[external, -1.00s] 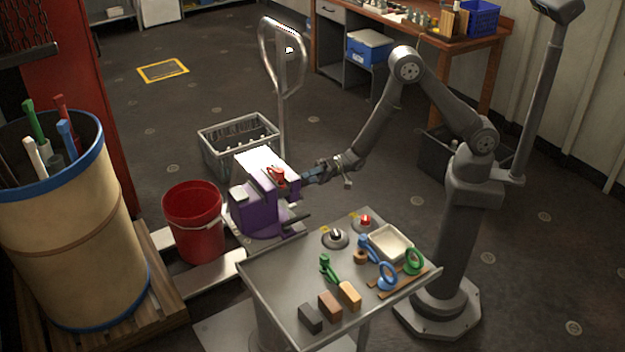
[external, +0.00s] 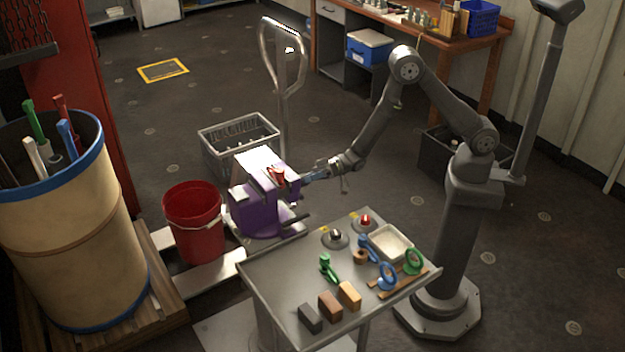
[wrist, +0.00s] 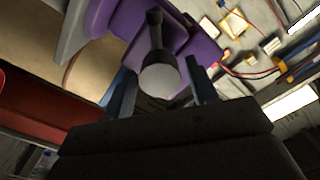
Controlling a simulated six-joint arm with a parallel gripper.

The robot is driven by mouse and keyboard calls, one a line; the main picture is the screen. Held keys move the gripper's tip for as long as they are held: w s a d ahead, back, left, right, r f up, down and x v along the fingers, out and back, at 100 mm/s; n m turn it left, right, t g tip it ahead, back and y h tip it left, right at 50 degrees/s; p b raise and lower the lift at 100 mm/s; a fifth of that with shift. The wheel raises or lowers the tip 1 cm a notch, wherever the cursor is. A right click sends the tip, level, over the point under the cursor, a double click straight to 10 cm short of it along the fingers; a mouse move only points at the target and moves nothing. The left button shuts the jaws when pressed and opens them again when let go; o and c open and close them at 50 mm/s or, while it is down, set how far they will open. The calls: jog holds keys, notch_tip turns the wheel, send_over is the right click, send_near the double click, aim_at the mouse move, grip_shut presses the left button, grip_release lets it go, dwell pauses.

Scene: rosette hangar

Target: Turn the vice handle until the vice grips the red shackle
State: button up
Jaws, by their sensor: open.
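The purple vice (external: 254,207) stands beyond the grey table's left corner; it also shows in the wrist view (wrist: 200,48). The red shackle (external: 277,175) is at the top of the vice by its jaws; I cannot tell whether it is gripped. My gripper (external: 312,177) is at the vice's right side. In the wrist view my gripper (wrist: 161,88) is open, one blue-grey finger on each side of a dark rod with a round grey end (wrist: 159,76), which looks like the vice handle. Contact with the fingers is not clear.
The grey table (external: 275,282) in front carries several blocks, clamps, a tray (external: 390,243) and a red button (external: 365,221). A red bucket (external: 194,222) stands left of the vice and a grey crate (external: 238,140) behind it. A tall metal loop handle (external: 283,60) rises behind the vice.

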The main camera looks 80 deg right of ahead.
jog(key=c, duration=1)
jog(key=m, duration=1.4)
jog(key=shift+a, duration=0.1)
jog(key=shift+c, duration=0.2)
jog(key=o, duration=1)
jog(key=shift+w, duration=0.1)
jog(key=shift+o, duration=0.2)
jog(key=v, duration=0.7)
